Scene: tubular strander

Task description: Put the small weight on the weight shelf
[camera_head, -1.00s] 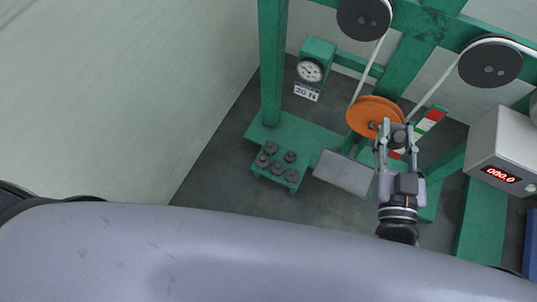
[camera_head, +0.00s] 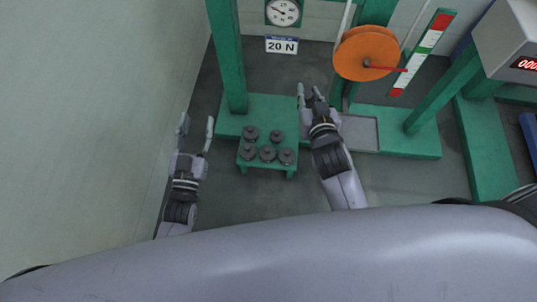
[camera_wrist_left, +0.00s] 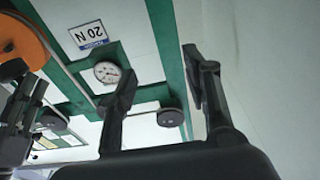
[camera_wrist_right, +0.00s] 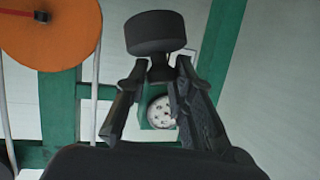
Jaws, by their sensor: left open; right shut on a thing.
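The small weight (camera_wrist_right: 155,32) is a dark round piece with a narrow neck, held between the fingertips of my right gripper (camera_wrist_right: 152,75) in the right wrist view. In the head view my right gripper (camera_head: 309,92) is right of and beyond the weight shelf; the held weight is hard to make out there. The weight shelf (camera_head: 268,167) is a low green stand with several dark weights on top. My left gripper (camera_head: 196,121) is open and empty, left of the shelf; its spread fingers also show in the left wrist view (camera_wrist_left: 165,85).
An orange pulley (camera_head: 366,53) with a red pointer is beyond and right of my right gripper. A grey tray (camera_head: 362,133) lies right of my right arm. A green post (camera_head: 227,60) rises behind the shelf's left side. A wall (camera_head: 90,110) bounds the left.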

